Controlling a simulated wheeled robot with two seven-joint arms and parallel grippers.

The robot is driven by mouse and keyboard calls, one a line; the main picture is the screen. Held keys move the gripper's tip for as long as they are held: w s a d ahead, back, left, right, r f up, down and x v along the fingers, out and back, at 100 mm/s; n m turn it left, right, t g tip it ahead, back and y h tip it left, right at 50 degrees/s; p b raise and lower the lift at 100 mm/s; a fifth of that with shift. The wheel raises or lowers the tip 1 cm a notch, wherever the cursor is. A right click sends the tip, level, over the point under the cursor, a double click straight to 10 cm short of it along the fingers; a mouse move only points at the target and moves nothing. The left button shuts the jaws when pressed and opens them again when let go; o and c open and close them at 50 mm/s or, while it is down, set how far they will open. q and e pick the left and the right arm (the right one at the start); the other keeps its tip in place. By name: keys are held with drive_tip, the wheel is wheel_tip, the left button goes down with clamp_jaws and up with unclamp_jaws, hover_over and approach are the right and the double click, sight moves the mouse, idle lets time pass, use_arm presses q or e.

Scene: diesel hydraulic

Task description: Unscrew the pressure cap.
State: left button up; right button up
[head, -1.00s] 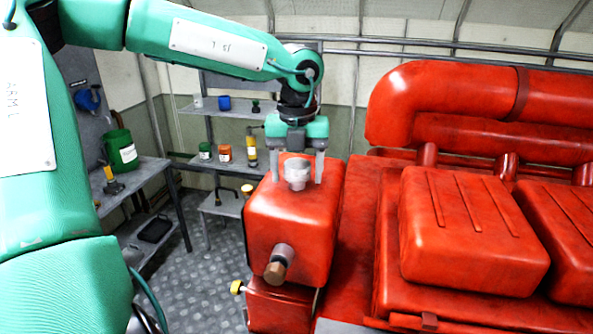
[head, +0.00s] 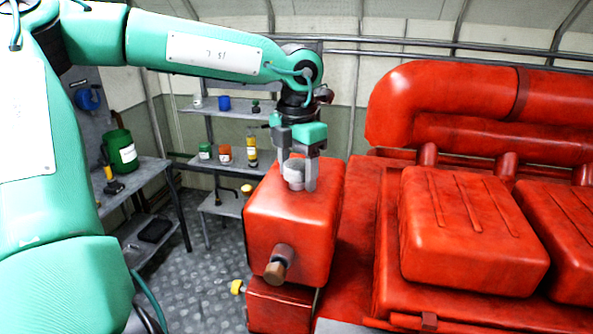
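The pressure cap (head: 293,173) is a small grey round cap on top of the red box-shaped tank (head: 290,227). My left gripper (head: 297,168) points straight down over it. One finger is at the cap's near right side, the other at its far left side and partly behind it. In the picture the near finger meets the cap's edge. I cannot tell whether the fingers press on the cap or stand just clear. The cap looks upright and at the tank's top. My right gripper is not in view.
The red engine (head: 470,230) with thick pipes fills the right side. A capped stub (head: 276,270) sticks out of the tank's front. Shelves (head: 225,110) with small containers stand behind, and a bench (head: 140,178) with a green canister (head: 121,151) at left.

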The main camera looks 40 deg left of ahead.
use_arm(q)
drive_tip(key=c, duration=0.6)
drive_tip(key=n, duration=1.6)
drive_tip(key=shift+r, duration=0.1)
drive_tip(key=shift+r+p, duration=0.5)
drive_tip(key=shift+r, duration=0.65)
drive_tip(key=shift+r+p, duration=0.75)
drive_tip(key=shift+r, duration=1.2)
